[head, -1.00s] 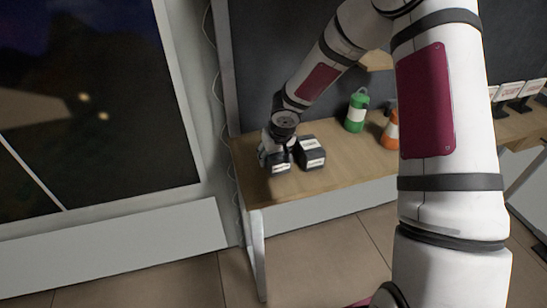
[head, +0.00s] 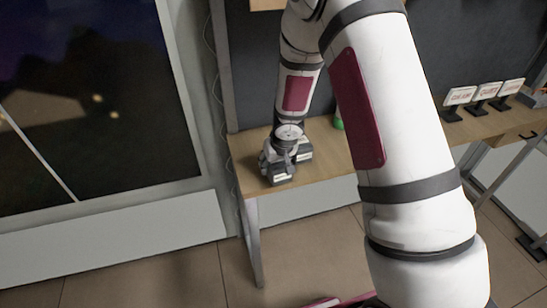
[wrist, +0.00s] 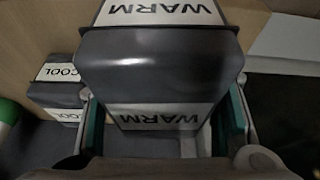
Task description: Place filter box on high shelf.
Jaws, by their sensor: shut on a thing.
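My gripper (head: 279,158) is over the left end of the wooden workbench, shut on a dark grey filter box (head: 282,177). In the wrist view this box (wrist: 155,65) carries white labels reading WARM, and the fingers (wrist: 162,122) stand on both its sides. I cannot tell whether it touches the bench top. A second dark box (head: 305,150) is close behind to the right; in the wrist view its label reads COOL (wrist: 60,74). A wooden edge (head: 267,4) at the top of the head view may be the high shelf; most of it is out of frame.
A green canister (head: 338,123) is mostly hidden behind my arm; its edge also shows in the wrist view (wrist: 8,120). Several small sign stands (head: 482,97) are on the bench (head: 335,165) at right. A dark window (head: 90,100) is at left.

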